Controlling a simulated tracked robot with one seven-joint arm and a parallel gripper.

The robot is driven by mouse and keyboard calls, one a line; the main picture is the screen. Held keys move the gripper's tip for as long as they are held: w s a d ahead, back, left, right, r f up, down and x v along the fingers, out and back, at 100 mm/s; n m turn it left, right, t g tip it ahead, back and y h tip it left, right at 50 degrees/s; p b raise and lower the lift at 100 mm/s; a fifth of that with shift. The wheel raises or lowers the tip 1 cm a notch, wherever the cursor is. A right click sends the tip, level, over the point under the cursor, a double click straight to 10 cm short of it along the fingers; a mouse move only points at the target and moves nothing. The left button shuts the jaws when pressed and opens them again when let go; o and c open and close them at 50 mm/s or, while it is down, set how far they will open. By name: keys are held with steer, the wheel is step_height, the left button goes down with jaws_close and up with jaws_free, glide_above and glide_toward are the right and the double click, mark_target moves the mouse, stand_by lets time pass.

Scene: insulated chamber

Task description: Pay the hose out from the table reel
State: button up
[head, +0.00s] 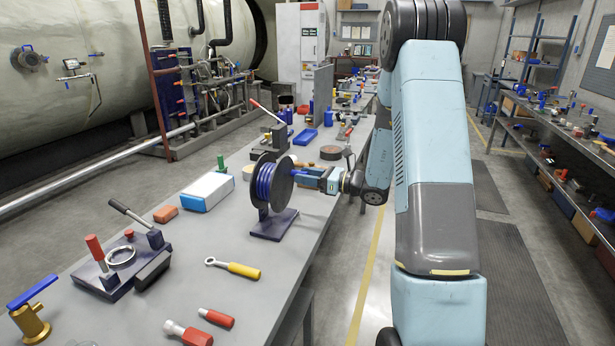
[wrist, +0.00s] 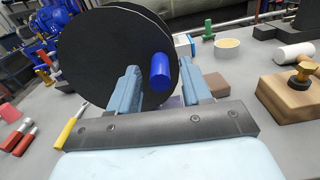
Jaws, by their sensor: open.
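The table reel (head: 267,184) stands on its dark base (head: 274,224) in the middle of the grey workbench. It has black flanges and a blue hose (head: 263,180) wound between them. In the wrist view the near black flange of the reel (wrist: 112,58) fills the upper left, with a blue cylindrical handle (wrist: 160,70) sticking out from it. My gripper (head: 306,178) is at the right side of the reel, level with its flange. In the wrist view my gripper (wrist: 168,82) has its two fingers apart, on either side of the blue handle. I cannot tell whether either finger touches it.
A white and blue box (head: 207,191) lies left of the reel. A yellow-handled wrench (head: 236,268) and red-handled tools (head: 200,328) lie in front. A clamp fixture (head: 122,262) stands front left. In the wrist view a wooden block with a brass knob (wrist: 290,95) is at right.

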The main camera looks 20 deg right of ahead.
steer(key=shift+w+a, duration=0.15)
steer(key=shift+a, duration=0.05)
steer(key=shift+c, duration=0.3)
jaws_close()
steer(key=shift+d, duration=0.4)
steer(key=shift+a, duration=0.2)
